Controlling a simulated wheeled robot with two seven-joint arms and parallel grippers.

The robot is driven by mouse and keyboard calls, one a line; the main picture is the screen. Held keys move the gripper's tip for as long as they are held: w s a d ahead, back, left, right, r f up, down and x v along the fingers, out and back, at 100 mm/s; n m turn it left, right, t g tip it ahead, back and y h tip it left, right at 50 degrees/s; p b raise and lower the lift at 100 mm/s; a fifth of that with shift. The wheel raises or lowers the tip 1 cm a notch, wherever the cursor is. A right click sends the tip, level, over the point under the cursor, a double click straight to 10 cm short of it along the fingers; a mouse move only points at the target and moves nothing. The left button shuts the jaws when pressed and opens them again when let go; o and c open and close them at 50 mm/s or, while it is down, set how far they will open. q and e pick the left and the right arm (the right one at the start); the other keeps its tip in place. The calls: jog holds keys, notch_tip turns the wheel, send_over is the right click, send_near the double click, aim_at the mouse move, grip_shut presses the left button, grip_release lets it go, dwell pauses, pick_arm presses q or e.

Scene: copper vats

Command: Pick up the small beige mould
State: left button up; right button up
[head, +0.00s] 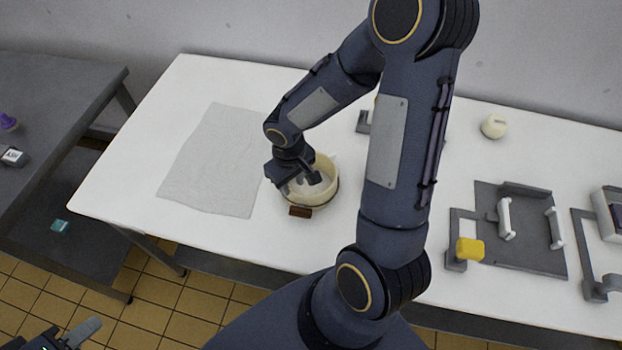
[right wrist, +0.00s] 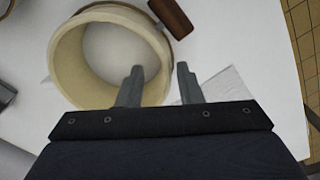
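The beige mould (head: 319,198) is a round, open, cream-coloured ring with a brown block-like handle (head: 300,212), standing on the white table near its front edge. It also shows in the right wrist view (right wrist: 68,62), its brown handle at the top. My right gripper (head: 300,184) is over the mould, pointing down. In the right wrist view its two fingers (right wrist: 160,82) are apart, one over the ring's inside and one outside, with the wall between them. Contact cannot be told. My left gripper (head: 80,335) shows only partly at the bottom left, away from the table.
A grey sheet (head: 205,165) lies left of the mould. A small cream object (head: 494,126) stands at the back right. A grey tray (head: 520,245) with white handles, a yellow-topped piece (head: 469,249) and other fixtures occupy the right. A dark table (head: 60,85) stands at left.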

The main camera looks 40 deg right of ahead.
aim_at(290, 203)
jog(key=f, duration=0.6)
jog(key=shift+w+a+f, duration=0.3)
jog(key=shift+a+f, duration=0.1)
jog(key=shift+c, duration=0.4)
grip_shut()
